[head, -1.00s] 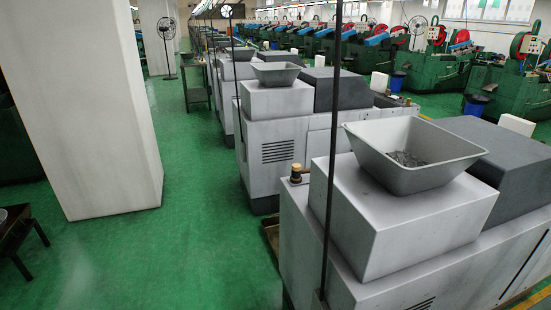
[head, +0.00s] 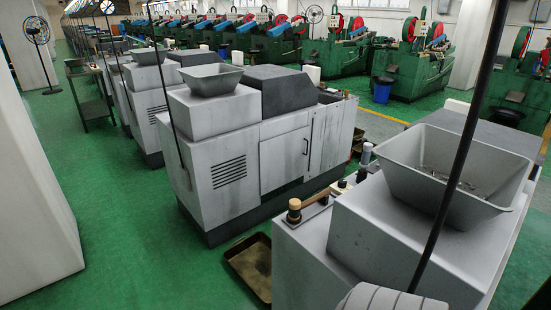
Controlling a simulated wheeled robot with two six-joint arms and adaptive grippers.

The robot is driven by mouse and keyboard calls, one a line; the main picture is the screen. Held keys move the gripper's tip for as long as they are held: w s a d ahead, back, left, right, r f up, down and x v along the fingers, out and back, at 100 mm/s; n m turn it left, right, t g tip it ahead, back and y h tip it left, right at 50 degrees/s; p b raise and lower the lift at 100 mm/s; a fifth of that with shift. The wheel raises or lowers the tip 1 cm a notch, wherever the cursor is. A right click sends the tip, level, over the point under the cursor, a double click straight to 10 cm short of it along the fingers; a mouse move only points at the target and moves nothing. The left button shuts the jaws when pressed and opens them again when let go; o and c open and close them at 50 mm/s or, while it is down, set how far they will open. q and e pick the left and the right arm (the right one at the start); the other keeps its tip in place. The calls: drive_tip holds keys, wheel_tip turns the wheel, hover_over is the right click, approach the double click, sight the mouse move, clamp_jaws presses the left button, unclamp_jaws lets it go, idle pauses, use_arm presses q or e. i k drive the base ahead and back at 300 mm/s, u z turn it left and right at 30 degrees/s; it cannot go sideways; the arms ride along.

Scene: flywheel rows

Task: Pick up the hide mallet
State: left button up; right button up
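What looks like the hide mallet (head: 294,211) is on the near left end of the closest grey machine in the head view. It has a short dark head with a pale top face, and a brown handle seems to run from it to the right. It is small in the picture, so details are hard to tell. Neither of my grippers shows in the head view.
The closest grey machine (head: 310,262) carries a grey hopper (head: 400,160) with metal bits in it. A brown tray (head: 252,268) lies on the floor in the gap before the second machine (head: 225,170). Open green floor (head: 120,215) lies to the left.

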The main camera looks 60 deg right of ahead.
sight(295, 207)
drive_tip(key=z, duration=0.7)
drive_tip(key=i, duration=2.7)
drive_tip(key=z, duration=2.8)
drive_tip(key=i, duration=0.65)
drive_tip(key=z, duration=1.75)
